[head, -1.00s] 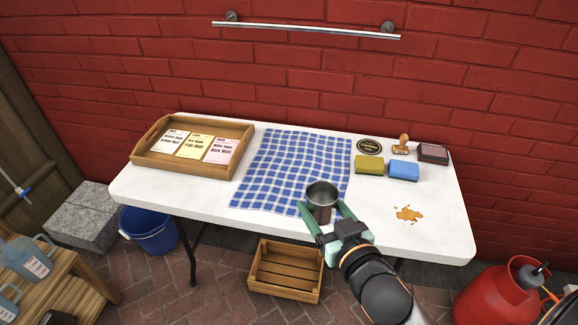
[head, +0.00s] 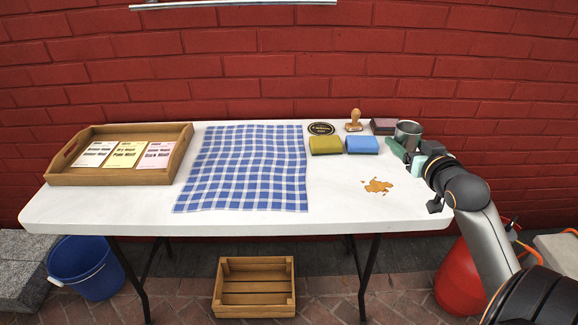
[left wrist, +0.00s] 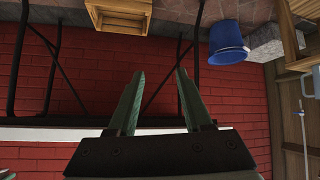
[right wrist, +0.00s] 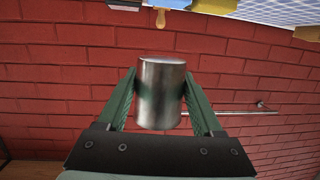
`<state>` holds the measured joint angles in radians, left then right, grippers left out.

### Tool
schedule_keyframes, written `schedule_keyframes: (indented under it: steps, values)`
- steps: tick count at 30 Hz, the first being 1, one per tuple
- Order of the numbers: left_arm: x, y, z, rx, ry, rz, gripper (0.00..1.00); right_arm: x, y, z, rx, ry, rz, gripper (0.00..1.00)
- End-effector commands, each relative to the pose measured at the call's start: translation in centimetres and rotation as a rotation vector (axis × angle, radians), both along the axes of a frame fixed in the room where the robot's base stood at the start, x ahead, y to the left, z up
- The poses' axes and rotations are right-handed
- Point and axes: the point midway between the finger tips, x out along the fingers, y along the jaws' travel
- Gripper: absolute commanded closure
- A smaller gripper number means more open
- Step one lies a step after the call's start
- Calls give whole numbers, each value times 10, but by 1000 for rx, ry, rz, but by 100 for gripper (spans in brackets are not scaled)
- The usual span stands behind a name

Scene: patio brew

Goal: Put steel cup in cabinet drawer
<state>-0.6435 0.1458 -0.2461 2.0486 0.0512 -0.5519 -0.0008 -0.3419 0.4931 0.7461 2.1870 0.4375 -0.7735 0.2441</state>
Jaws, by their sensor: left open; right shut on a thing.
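The steel cup (head: 408,132) is held in my right gripper (head: 408,150) near the right end of the white table in the head view. In the right wrist view the cup (right wrist: 161,92) sits between the two green fingers, which touch its sides. My left gripper (left wrist: 158,100) is open and empty in the left wrist view, with the table's underside and legs behind it. It does not show in the head view. No cabinet drawer is in view.
A blue bucket (head: 88,270), wooden crate (head: 254,312) and red gas cylinder (head: 458,283) stand below.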

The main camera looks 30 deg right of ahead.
Motion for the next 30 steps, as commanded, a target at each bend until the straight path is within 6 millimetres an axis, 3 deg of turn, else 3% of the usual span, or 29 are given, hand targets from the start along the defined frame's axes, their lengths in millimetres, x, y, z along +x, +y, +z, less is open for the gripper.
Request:
schedule_keyframes:
  steps: [5,13,20,23,30]
  values:
    - [0,0,-5,1,-1,0,50,17,18,-12,6,-4,4,90]
    - [-1,3,-16,5,-2,3,50,65,65,-42,8,-4,3,90]
    - [-6,8,-34,13,9,7,50,90,90,-87,6,1,3,90]
    - [7,12,-15,20,-65,7,50,92,91,-88,2,0,1,90]
    - [22,10,1,14,-150,5,50,97,97,-97,3,1,2,90]
